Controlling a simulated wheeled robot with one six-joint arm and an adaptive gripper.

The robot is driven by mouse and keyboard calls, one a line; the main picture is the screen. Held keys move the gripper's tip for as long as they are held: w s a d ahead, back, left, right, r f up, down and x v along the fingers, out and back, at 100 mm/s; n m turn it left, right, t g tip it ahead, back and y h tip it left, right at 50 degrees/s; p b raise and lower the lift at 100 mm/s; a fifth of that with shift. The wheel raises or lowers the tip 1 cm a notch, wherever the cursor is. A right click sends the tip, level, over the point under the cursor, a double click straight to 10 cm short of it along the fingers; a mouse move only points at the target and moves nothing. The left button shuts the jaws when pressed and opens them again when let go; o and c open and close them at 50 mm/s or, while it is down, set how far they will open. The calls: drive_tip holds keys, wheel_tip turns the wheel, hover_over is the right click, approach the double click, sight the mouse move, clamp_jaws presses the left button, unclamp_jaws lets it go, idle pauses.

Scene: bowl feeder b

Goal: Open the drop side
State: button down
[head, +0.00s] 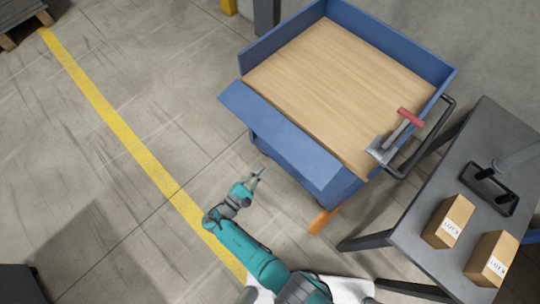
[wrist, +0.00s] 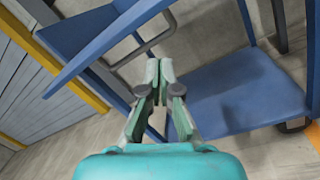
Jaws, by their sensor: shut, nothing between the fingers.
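The cart (head: 318,75) has a wooden deck with blue side walls. Its drop side (head: 285,135), a long blue panel on the near edge, is tilted outward and down, away from the deck. A grey latch with a red handle (head: 410,117) is at the deck's near right corner. My gripper (head: 258,172) is below and outside the drop side in the head view, apart from it. In the wrist view my gripper (wrist: 158,72) is shut and empty. A blue bar-like edge (wrist: 110,45) crosses beyond the fingers there, and a blue lower panel (wrist: 240,95) lies to the right.
A dark table (head: 485,150) with two labelled boxes (head: 449,221) and a black tray (head: 491,187) stands close at the right. A black push handle (head: 420,150) is on the cart's right end. An orange piece (head: 322,220) juts out below the cart.

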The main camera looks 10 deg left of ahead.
drive_tip(key=w+d+r+n+g, duration=0.3)
drive_tip(key=w+n, duration=0.2)
drive_tip(key=shift+w+d+y, duration=0.2)
drive_tip(key=shift+d+y, duration=0.15)
drive_tip(key=shift+y, duration=0.05)
idle(0.9)
drive_tip(key=shift+r, duration=0.15)
